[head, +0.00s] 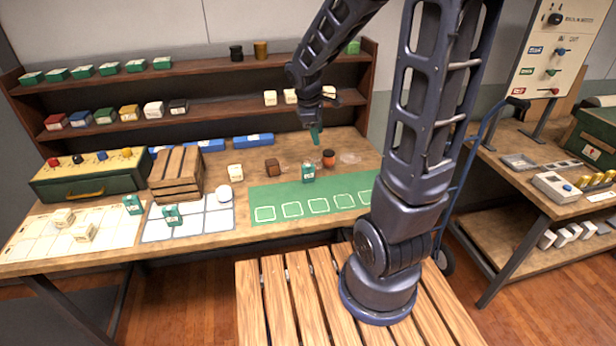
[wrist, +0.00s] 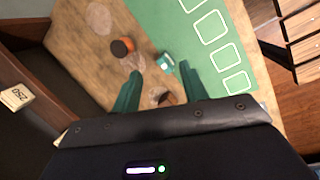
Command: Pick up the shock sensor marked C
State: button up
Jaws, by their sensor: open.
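My gripper (head: 316,135) is open above the back of the workbench. In the wrist view its two green fingers (wrist: 160,70) are apart with nothing held between them. A small green-and-white sensor (head: 308,173) stands at the back edge of the green mat (head: 270,196), below my gripper. In the wrist view this sensor (wrist: 166,63) shows beyond and between the fingertips. Two similar green sensors stand further left, one (head: 132,204) by the pale card and one (head: 173,215) on the white grid. The letters on all of them are too small to read.
A wooden crate (head: 176,175) and a green box with knobs (head: 90,175) stand left. Shelves (head: 190,81) with small boxes rise behind. The mat's outlined squares are empty.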

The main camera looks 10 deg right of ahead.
aim_at(305, 166)
jog(key=w+a+f+n, duration=0.1)
jog(key=f+n, duration=0.1)
jog(key=f, duration=0.3)
jog(key=w+a+f+n, duration=0.1)
jog(key=w+f+n, duration=0.1)
jog(key=f, duration=0.2)
jog(key=w+a+f+n, duration=0.1)
jog(key=f+n, duration=0.1)
jog(key=f, duration=0.3)
jog(key=shift+w+a+f+g+h, duration=0.1)
jog(key=shift+w+f+g+h, duration=0.15)
jog(key=shift+f+g+h, duration=0.15)
jog(key=shift+x, duration=2.6)
grip_shut()
